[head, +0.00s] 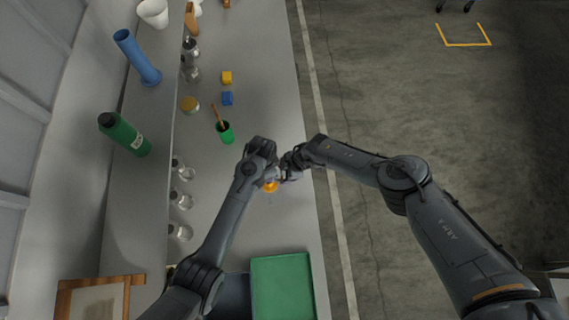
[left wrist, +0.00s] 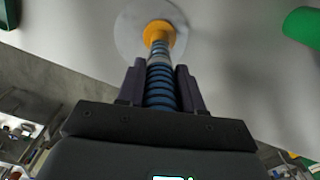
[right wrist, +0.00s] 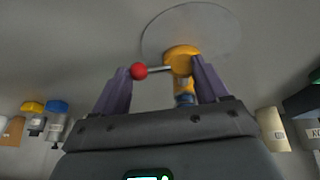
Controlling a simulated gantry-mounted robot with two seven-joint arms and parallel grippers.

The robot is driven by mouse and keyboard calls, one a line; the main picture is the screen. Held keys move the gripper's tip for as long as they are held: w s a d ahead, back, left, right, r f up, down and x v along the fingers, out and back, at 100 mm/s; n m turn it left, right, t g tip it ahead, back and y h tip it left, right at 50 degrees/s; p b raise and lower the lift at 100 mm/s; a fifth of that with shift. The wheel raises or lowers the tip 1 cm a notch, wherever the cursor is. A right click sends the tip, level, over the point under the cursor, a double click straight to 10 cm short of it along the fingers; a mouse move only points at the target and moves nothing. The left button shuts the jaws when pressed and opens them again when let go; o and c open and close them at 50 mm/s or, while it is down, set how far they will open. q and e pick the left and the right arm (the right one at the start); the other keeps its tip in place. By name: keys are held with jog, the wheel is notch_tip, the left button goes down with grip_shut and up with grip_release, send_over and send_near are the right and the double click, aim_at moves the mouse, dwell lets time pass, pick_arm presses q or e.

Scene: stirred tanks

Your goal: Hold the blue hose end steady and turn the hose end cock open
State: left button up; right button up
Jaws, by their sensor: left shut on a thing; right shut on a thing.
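The blue ribbed hose end (left wrist: 160,85) stands between the fingers of my left gripper (left wrist: 160,82), which is shut on it. An orange cock (left wrist: 157,31) tops the hose, against a pale round disc (left wrist: 131,32). In the right wrist view the cock (right wrist: 181,60) has a thin metal lever ending in a red ball (right wrist: 139,71). My right gripper (right wrist: 162,78) is shut with the lever and cock between its fingers; the ball is by the left finger. In the head view both grippers meet near the orange part (head: 271,187); the arms hide most of the hose.
Several glass vessels stand along the shelf (head: 150,190). Open floor (head: 420,120) lies to the right.

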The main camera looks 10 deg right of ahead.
jog(key=s+t, duration=0.1)
jog(key=t, duration=0.1)
jog(key=s+n+t, duration=0.1)
jog(key=t, duration=0.1)
jog(key=shift+r, duration=0.35)
jog(key=t, duration=0.2)
jog(key=s+n+t, duration=0.1)
jog(key=t, duration=0.1)
jog(key=shift+s+a+t+y, duration=0.15)
jog(key=shift+s+t+y, duration=0.05)
jog(key=shift+t+y, duration=0.2)
jog(key=t, duration=0.2)
jog(key=n+t, duration=0.1)
jog(key=t, duration=0.1)
jog(key=shift+s+y, duration=0.3)
jog(key=shift+s, duration=0.05)
jog(key=shift+w+r+n+t, duration=0.15)
jog(key=shift+w+n+t, duration=0.15)
jog(key=shift+t, duration=0.4)
jog(key=shift+s+y, duration=0.4)
jog(key=shift+s, duration=0.15)
jog(key=o, duration=1.1)
jog(key=shift+f, duration=0.25)
jog(key=shift+c, duration=0.2)
jog(key=shift+s, duration=0.1)
